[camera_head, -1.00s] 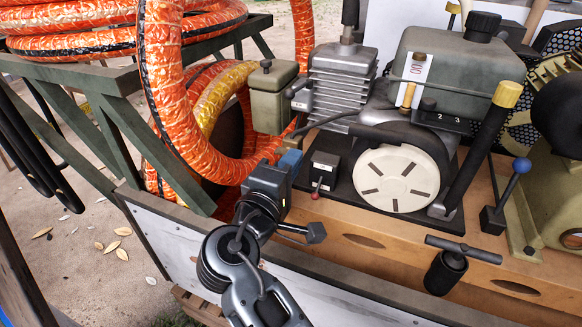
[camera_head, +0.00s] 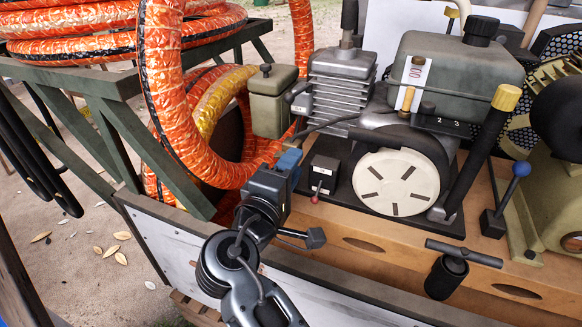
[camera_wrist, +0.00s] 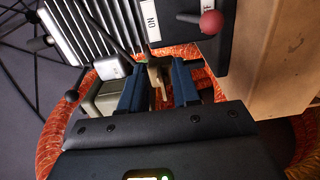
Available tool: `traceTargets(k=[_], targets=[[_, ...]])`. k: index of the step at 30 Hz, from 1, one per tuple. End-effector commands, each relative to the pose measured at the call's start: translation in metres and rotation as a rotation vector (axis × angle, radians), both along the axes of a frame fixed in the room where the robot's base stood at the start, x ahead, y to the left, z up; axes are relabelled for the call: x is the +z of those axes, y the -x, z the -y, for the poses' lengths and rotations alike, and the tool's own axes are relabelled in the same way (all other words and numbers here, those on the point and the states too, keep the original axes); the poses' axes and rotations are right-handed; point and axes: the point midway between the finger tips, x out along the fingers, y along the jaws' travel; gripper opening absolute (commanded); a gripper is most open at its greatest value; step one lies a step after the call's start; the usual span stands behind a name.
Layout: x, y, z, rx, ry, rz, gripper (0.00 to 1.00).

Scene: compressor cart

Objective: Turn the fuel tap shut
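My gripper (camera_head: 291,158), with blue fingers, is low in front of the engine, left of a small black switch box. In the wrist view my gripper (camera_wrist: 163,74) is open, its two fingers apart. A tan, lever-like piece (camera_wrist: 156,77) shows in the gap between them, with space around it; I cannot tell whether it is the fuel tap. The head view does not show this piece clearly behind my gripper. The grey-green fuel tank (camera_head: 455,68) sits above the engine, with a brass-coloured fitting (camera_head: 408,98) at its lower front.
The switch box (camera_head: 324,174) has a red-ball lever (camera_wrist: 211,22) close to the right finger. A finned cylinder (camera_head: 342,78) and an olive pot (camera_head: 270,103) stand behind my gripper. Orange hose (camera_head: 190,140) coils at left. A T-handle (camera_head: 463,252) stands at the front right.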

Motion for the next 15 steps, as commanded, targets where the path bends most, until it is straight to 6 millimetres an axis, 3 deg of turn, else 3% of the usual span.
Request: traceTargets(k=[5,15], targets=[[0.0,0.015,-0.007,0.004,0.0,0.0,0.31],[0.0,0.063,-0.024,0.003,0.0,-0.001,0.31]])
